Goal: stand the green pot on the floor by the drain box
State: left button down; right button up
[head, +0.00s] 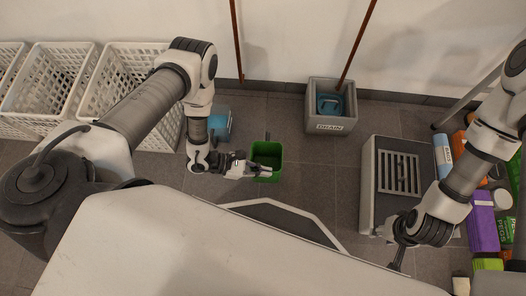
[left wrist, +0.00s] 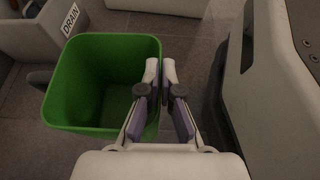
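The green pot (head: 266,155) is upright and open at the top, left of and nearer than the drain box. In the left wrist view the green pot (left wrist: 85,85) looks empty. My left gripper (head: 262,172) is at its near right rim; its fingers (left wrist: 160,75) are closed on the pot's wall, one inside and one outside. Whether the pot's base touches the floor is hard to tell. The grey drain box (head: 331,120), labelled DRAIN, stands by the back wall with a blue container (head: 330,103) inside. My right gripper (head: 397,262) is low at the right, its fingers unclear.
White baskets (head: 50,85) line the back left. A blue container (head: 219,123) stands beside my left arm. A grey box with a grate (head: 400,172) and many coloured packages (head: 482,215) are at the right. Two brown poles (head: 237,45) lean at the back. Floor between pot and drain box is clear.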

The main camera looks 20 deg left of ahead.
pick_arm(q)
jog(key=w+a+f+b, duration=0.3)
jog(key=w+f+b, duration=0.1)
jog(key=w, duration=0.2)
jog(key=w+a+f+b, duration=0.3)
jog(key=w+f+b, duration=0.1)
jog(key=w+b, duration=0.1)
jog(key=shift+w+f, duration=0.2)
jog(key=shift+w, duration=0.65)
jog(key=c, duration=1.3)
grip_release()
pick_arm(e)
notch_tip(320, 180, down, 11)
jog(key=shift+r, duration=0.2)
pick_arm(q)
jog(key=p+v, duration=0.2)
jog(key=v, duration=0.5)
jog(key=shift+s+a+r+p, duration=0.1)
jog(key=shift+a+r+p, duration=0.15)
jog(key=shift+p, duration=0.15)
pick_arm(e)
notch_tip(320, 180, up, 3)
jog(key=shift+r, duration=0.1)
